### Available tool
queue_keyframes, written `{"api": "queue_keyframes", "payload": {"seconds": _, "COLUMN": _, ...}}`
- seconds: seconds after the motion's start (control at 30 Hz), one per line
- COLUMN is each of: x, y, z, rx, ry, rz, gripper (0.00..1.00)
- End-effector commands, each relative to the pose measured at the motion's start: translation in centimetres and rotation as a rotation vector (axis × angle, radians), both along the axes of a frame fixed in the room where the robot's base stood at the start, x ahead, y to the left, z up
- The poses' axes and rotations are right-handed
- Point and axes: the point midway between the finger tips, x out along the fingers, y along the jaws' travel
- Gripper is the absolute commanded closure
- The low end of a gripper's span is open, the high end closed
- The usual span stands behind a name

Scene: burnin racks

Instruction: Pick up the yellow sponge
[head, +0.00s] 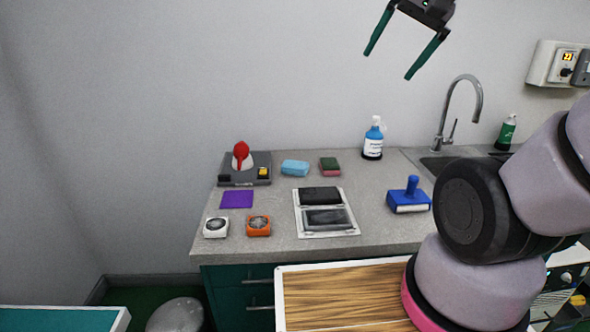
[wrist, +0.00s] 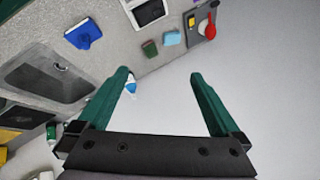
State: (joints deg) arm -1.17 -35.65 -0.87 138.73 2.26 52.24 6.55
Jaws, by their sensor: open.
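My gripper (head: 390,64) is open and empty, high above the back of the counter. I see no clear yellow sponge. A light blue sponge-like block (head: 295,168) lies at the back of the counter, also in the wrist view (wrist: 172,38). A green and red sponge (head: 330,167) lies to its right. A small yellow piece (head: 263,172) is on the grey device (head: 244,181) at the left; I cannot tell what it is.
On the counter (head: 270,200) are a blue spray bottle (head: 373,142), a blue roller-like tool (head: 409,198), a black-and-white panel (head: 325,213), a purple square (head: 237,199), and white (head: 216,227) and orange (head: 258,226) gadgets. A tap (head: 462,100) rises at the right.

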Motion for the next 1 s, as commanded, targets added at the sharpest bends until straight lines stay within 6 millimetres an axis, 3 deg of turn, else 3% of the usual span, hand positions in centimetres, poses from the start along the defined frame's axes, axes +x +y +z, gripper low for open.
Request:
{"api": "queue_keyframes", "payload": {"seconds": 0.27, "x": 11.1, "y": 2.3, "z": -1.3, "rx": 0.254, "ry": 0.211, "rz": -0.275, "gripper": 0.0}}
{"api": "queue_keyframes", "payload": {"seconds": 0.47, "x": 19.2, "y": 4.3, "z": -5.1, "rx": 0.398, "ry": 0.363, "rz": -0.501, "gripper": 0.0}}
{"api": "queue_keyframes", "payload": {"seconds": 0.67, "x": 26.6, "y": 6.6, "z": -11.4, "rx": 0.507, "ry": 0.51, "rz": -0.744, "gripper": 0.0}}
{"api": "queue_keyframes", "payload": {"seconds": 0.8, "x": 31.0, "y": 8.2, "z": -17.2, "rx": 0.563, "ry": 0.602, "rz": -0.921, "gripper": 0.0}}
{"api": "queue_keyframes", "payload": {"seconds": 1.0, "x": 35.2, "y": 10.2, "z": -25.6, "rx": 0.612, "ry": 0.704, "rz": -1.147, "gripper": 0.0}}
